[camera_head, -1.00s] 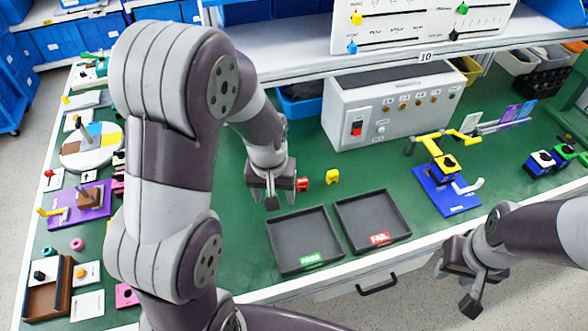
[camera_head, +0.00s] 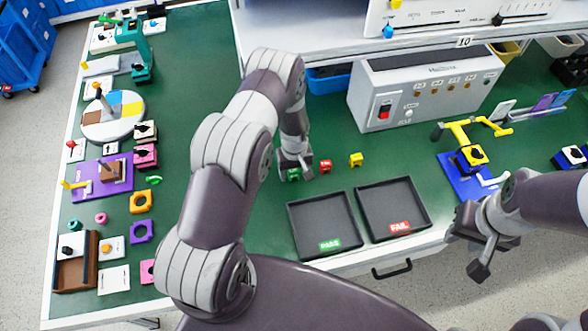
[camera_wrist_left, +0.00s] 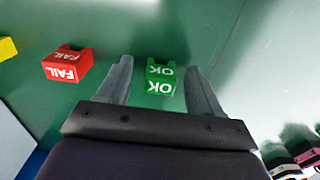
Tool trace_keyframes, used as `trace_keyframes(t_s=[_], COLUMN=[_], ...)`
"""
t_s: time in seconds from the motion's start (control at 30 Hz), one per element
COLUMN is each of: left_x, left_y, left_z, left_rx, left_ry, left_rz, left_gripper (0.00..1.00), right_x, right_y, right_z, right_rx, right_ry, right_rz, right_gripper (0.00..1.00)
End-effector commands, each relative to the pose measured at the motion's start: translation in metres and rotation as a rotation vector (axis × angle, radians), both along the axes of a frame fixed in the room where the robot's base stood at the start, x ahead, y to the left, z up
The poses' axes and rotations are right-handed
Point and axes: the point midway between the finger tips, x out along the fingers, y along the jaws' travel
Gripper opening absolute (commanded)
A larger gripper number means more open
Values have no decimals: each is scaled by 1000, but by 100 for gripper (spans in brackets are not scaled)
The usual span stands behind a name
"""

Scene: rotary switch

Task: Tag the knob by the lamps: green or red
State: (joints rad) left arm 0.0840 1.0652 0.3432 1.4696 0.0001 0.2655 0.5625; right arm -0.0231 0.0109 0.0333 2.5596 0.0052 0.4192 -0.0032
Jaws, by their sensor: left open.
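My left gripper (camera_head: 296,174) is open over the green OK block (camera_head: 294,175). In the left wrist view the green OK block (camera_wrist_left: 160,77) lies between the two spread fingers, with gaps on both sides. The red FAIL block (camera_head: 325,166) lies just right of the gripper and also shows in the left wrist view (camera_wrist_left: 68,65). A yellow block with a black knob (camera_head: 473,155) sits in the yellow clamp on a blue base (camera_head: 462,187). The control box (camera_head: 425,85) has a row of lamps (camera_head: 450,85); whether any are lit is unclear. My right gripper (camera_head: 478,250) hangs at the front right.
Two black trays stand in front, labelled PASS (camera_head: 325,225) and FAIL (camera_head: 392,210). A yellow block (camera_head: 356,160) lies right of the red one. Coloured parts and fixtures crowd the left side, including a round multicoloured disc (camera_head: 113,115). A shelf edges the back.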

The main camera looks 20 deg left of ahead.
Motion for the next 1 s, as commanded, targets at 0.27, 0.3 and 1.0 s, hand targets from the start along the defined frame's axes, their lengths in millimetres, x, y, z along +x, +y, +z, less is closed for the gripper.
trace_keyframes(t_s=[0.27, 0.3, 1.0], left_x=[1, 1, 2], left_y=[0, 0, 0], left_z=[-3, -3, 25], left_rx=[0, 0, 1], left_ry=[-2, -2, -7], left_rz=[0, 0, 0], left_gripper=[52, 39, 10], right_x=[0, 0, 0], right_y=[0, 0, 0], right_z=[0, 0, -11], right_rx=[0, 0, 0], right_ry=[1, 1, 0], right_rz=[0, 0, 0], right_gripper=[38, 38, 38])
